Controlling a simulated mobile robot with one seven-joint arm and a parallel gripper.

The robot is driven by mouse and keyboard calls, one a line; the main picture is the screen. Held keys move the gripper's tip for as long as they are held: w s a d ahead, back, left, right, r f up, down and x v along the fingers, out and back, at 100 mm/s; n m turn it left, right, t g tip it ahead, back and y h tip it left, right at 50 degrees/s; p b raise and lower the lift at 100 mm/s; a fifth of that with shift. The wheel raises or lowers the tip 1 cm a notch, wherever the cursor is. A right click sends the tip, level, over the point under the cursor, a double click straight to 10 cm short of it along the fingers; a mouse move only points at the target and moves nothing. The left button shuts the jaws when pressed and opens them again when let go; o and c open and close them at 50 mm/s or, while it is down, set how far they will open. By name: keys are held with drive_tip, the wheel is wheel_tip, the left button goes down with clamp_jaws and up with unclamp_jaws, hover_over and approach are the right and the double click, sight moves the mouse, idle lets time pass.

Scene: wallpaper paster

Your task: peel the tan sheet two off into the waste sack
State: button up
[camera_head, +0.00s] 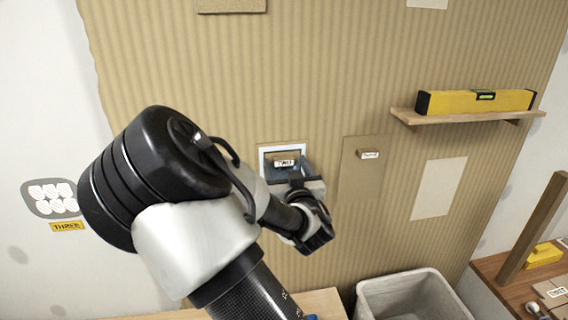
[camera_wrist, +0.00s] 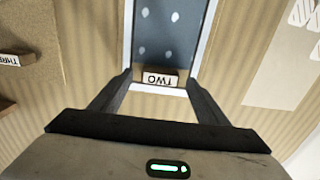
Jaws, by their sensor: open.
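A wooden block marked TWO (camera_wrist: 158,78) sits at the edge of a blue-grey patch (camera_wrist: 165,38) with pale dots and a white border in the wrist view. In the head view the TWO block (camera_head: 284,162) shows on the wall inside the white border. No separate tan sheet is clear on this patch. My gripper (camera_wrist: 158,84) is open, its fingertips on either side of the block in the picture; I cannot tell whether they touch it. In the head view my gripper (camera_head: 291,178) is just below the block. A grey open-topped bin (camera_head: 372,296), perhaps the waste sack, stands lower right.
A tan panel (camera_head: 362,195) with a tagged block (camera_head: 369,154) is right of the patch. A yellow level (camera_head: 475,101) lies on a wooden shelf (camera_head: 465,117). A brown post (camera_head: 532,230) rises from a bench (camera_head: 500,285) at right.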

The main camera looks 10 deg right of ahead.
idle(0.3)
drive_tip(key=c, duration=1.1)
drive_tip(key=shift+c, duration=0.2)
drive_tip(key=shift+s, duration=0.1)
drive_tip(key=shift+s, duration=2.35)
